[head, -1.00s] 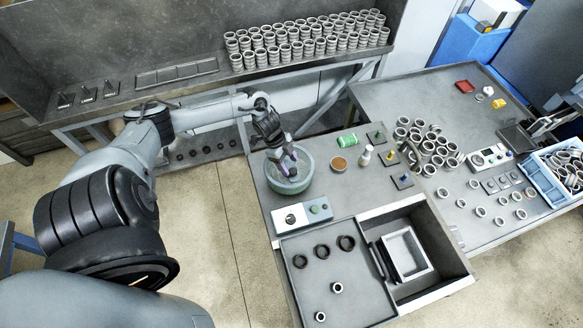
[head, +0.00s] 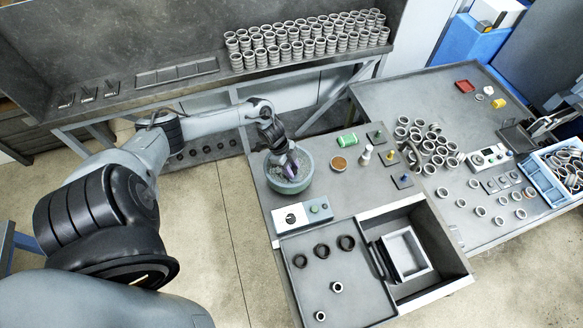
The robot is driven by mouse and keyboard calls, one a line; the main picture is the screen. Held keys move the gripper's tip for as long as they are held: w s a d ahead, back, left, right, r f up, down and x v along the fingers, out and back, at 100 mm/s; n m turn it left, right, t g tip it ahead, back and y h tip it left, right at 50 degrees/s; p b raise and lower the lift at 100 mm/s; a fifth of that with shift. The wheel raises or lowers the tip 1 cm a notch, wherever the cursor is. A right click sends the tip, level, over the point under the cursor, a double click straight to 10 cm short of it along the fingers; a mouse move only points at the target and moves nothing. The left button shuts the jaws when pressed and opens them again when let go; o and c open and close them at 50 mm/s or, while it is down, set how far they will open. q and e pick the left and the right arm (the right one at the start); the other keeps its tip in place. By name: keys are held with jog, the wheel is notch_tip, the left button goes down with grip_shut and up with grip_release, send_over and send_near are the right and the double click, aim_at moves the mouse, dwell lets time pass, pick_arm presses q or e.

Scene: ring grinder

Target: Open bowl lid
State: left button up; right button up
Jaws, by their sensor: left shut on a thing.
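The round grey-green bowl (head: 289,188) stands on the left part of the workbench. Its top looks grey and speckled inside the rim, and I cannot make out the lid's edge clearly. My left gripper (head: 288,167) reaches in from the upper left and points down over the middle of the bowl. Its fingers are shut at the bowl's top, on what appears to be the lid's handle; the fingers hide the grip itself. A purple patch shows at the fingertips. My right gripper is not in view.
Right of the bowl are a brown round dish (head: 339,163), a green item (head: 347,140) and a small white bottle (head: 366,155). A control box (head: 303,214) sits in front of the bowl. An open drawer (head: 430,285) is at the front right.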

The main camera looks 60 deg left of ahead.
pick_arm(q)
grip_shut()
jog(key=shift+w, duration=0.15)
